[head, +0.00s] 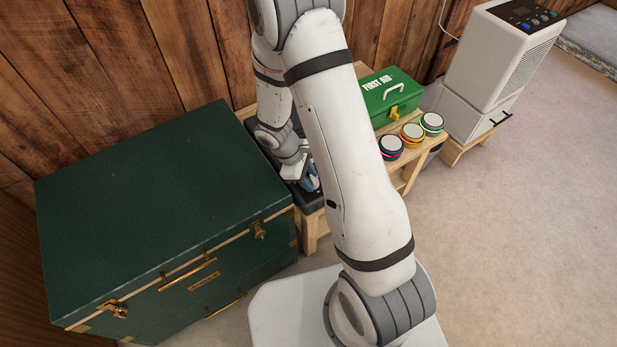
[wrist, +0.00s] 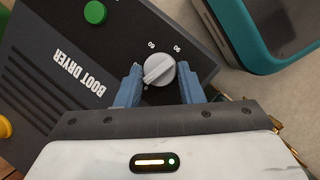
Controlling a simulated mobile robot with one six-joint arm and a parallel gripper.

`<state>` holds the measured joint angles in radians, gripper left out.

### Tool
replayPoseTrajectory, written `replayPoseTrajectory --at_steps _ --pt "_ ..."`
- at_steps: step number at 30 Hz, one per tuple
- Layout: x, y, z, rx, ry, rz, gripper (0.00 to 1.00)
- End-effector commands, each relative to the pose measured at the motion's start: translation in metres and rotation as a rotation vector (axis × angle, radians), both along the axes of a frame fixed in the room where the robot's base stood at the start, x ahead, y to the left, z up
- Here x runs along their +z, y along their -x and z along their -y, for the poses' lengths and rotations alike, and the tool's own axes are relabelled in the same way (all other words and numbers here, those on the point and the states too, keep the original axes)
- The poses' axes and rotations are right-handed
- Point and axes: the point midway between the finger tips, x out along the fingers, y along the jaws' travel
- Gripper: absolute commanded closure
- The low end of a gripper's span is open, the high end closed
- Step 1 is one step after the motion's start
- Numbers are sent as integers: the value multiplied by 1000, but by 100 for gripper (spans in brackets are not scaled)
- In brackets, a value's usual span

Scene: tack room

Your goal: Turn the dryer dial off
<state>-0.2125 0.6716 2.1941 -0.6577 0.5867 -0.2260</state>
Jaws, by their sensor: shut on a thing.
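The boot dryer (wrist: 72,60) is a dark box with white lettering that fills much of the wrist view. Its grey dial (wrist: 158,70) sits near the middle, with a raised ridge lying diagonally and printed numbers beside it. My gripper (wrist: 158,78) has one blue finger on each side of the dial and is shut on it. The numbers appear upside down, and the rest of the scale is hidden. In the head view the dryer (head: 311,202) shows only in part, with my gripper (head: 311,181) over it and my arm covering much of it.
A green button (wrist: 95,13) and a yellow knob (wrist: 4,128) are on or by the dryer. A teal-rimmed object (wrist: 270,35) is close by. A green trunk (head: 150,190), a first aid box (head: 391,98) and several round tins (head: 411,132) stand around the dryer.

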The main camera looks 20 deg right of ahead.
Motion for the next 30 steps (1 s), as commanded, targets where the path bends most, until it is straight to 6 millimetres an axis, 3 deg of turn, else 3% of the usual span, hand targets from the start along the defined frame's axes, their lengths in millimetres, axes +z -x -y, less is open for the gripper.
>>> replayPoseTrajectory --at_steps 12,30 --pt "-1 2 -2 212 -2 1 89" --pt "0 3 -2 250 -1 0 89"
